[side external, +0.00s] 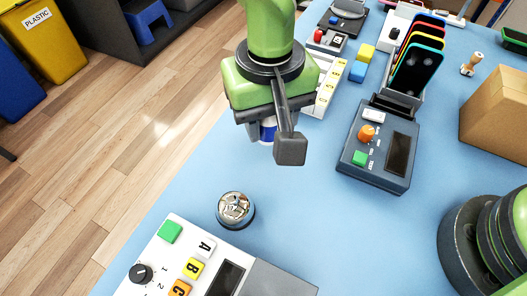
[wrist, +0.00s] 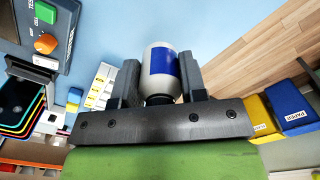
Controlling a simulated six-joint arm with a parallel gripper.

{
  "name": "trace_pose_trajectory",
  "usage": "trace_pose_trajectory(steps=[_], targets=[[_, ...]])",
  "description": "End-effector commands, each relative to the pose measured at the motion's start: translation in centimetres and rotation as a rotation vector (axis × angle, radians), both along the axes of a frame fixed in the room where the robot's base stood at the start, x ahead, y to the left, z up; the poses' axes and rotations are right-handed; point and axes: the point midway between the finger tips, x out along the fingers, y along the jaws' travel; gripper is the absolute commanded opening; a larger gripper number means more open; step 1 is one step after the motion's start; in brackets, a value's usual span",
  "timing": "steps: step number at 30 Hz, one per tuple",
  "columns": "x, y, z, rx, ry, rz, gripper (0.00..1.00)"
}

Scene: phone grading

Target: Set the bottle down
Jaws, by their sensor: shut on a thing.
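My green and black gripper (wrist: 160,88) is shut on the bottle (wrist: 158,62), which is white with a blue band. In the wrist view the bottle sits between the two dark fingers. In the side view the bottle (side external: 268,130) is mostly hidden behind my gripper (side external: 277,140); only a bit of blue and white shows. My gripper is over the left part of the blue table (side external: 330,230), near its left edge. I cannot tell whether the bottle touches the table.
A round metal-topped item (side external: 235,209) and a grading panel with A, B, C buttons (side external: 185,260) stand in front. A dark tester (side external: 380,150) and a rack of phones (side external: 415,65) are to the right. A cardboard box (side external: 497,113) stands far right. The table's middle is clear.

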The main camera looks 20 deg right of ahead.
Motion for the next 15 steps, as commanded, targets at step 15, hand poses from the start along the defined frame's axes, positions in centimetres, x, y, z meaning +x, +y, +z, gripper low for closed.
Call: trace_pose_trajectory(steps=[15], targets=[[3.0, -0.2, -5.0, 0.001, 0.004, -0.013, 0.16]])
